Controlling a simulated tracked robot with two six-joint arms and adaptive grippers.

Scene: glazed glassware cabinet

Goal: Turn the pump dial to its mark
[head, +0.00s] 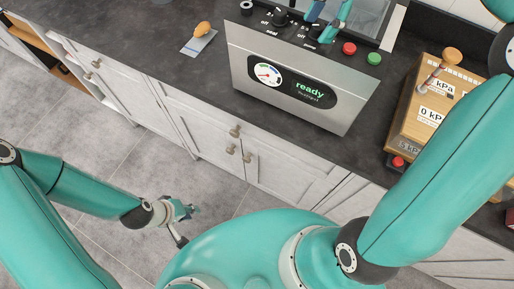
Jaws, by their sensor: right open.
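A steel machine (345,112) stands on the dark counter, its front display reading "ready". On its top, a black dial (281,18) sits between labels that look like "off" and "seal". A second dark dial (314,33) with similar labels is beside it, partly covered by my right gripper.
A red button (349,48) and a green button (374,58) are right of the dials. A wooden box (412,122) with kPa labels stands further right. A small orange-brown object (203,28) lies on a pale card at left. Counter between card and machine is clear.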

